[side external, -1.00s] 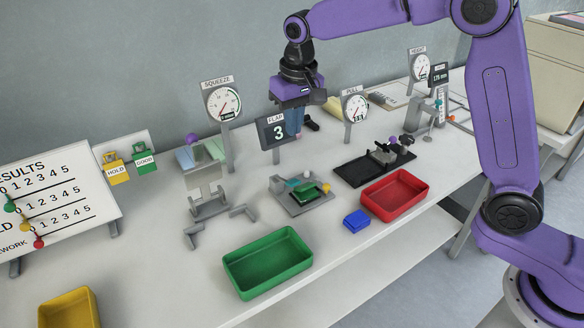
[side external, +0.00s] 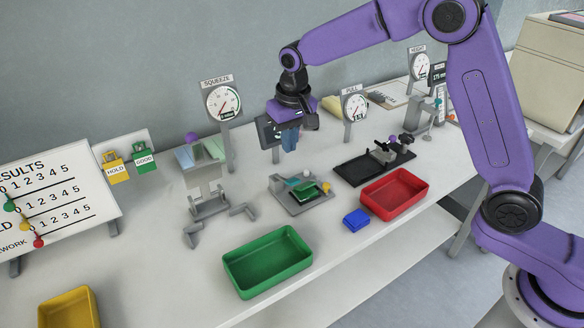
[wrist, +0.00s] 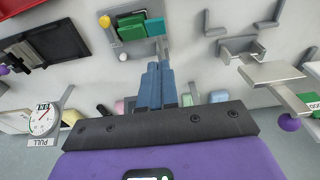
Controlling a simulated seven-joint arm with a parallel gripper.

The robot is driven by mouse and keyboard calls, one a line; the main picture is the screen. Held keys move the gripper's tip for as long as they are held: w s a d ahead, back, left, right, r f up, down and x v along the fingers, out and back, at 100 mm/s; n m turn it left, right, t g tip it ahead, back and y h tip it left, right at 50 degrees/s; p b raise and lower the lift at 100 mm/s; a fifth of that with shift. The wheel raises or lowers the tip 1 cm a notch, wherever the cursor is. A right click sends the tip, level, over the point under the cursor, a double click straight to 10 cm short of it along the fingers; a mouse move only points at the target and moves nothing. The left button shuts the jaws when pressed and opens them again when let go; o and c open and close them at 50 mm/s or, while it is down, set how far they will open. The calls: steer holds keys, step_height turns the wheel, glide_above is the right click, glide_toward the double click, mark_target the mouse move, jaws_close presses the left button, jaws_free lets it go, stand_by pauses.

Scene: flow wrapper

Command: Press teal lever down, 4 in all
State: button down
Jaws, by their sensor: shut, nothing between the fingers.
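The teal lever (side external: 293,182) is part of a small grey fixture (side external: 291,206) on the bench. The teal piece (wrist: 155,26) also shows in the wrist view, beside a green block (wrist: 131,27). A white knob (side external: 308,174) and a yellow knob (side external: 326,187) are on the fixture. My gripper (side external: 289,149) is shut and empty, its blue fingers pointing down, above and behind the fixture and apart from it. In the wrist view my fingertips (wrist: 157,67) are near the fixture's edge. The flap display (side external: 265,134) is mostly hidden behind my gripper, its number unreadable.
A green tray (side external: 268,287) and a red tray (side external: 394,208) stand in front, with a blue block (side external: 356,220) between them. The squeeze stand (side external: 207,205) is left of the fixture; a black tray (side external: 352,174) is right. The pull gauge (side external: 355,107) stands behind.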

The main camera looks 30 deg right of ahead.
glide_above(291, 180)
step_height(291, 180, down, 6)
steer(key=shift+r, duration=0.15)
steer(key=shift+s+f, duration=0.25)
steer(key=shift+f, duration=0.55)
steer(key=shift+s, duration=0.1)
steer(key=shift+s+f, duration=0.5)
steer(key=shift+f, duration=0.4)
steer(key=shift+s+f, duration=0.55)
steer(key=shift+f, duration=0.4)
steer(key=shift+s+f, duration=0.5)
steer(key=shift+f, duration=0.4)
steer(key=shift+r, duration=0.85)
